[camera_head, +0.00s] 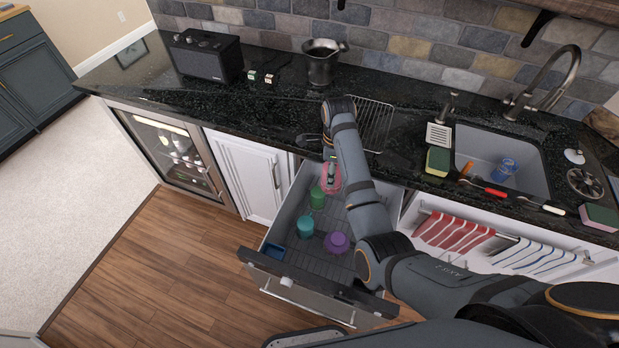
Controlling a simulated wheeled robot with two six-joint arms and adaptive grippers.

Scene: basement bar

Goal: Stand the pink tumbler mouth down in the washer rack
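The pink tumbler (324,184) is small and see-through, at the back of the pulled-out washer drawer. My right arm comes in from the right, and its gripper (331,172) points down at the pink tumbler, overlapping it. The fingers are too small and partly hidden to tell whether they are open or shut on it. The tumbler's mouth direction is unclear. The washer rack (308,257) is grey, inside the open drawer. It holds a green tumbler (317,198), a teal tumbler (305,226) and a purple one (337,243). My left gripper is not in view.
A small blue holder (273,251) sits in the drawer's front left corner. Above the drawer, the dark counter (260,115) carries a wire rack (376,125) and a metal pitcher (322,62). The sink (492,150) at right holds a blue glass (503,169).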

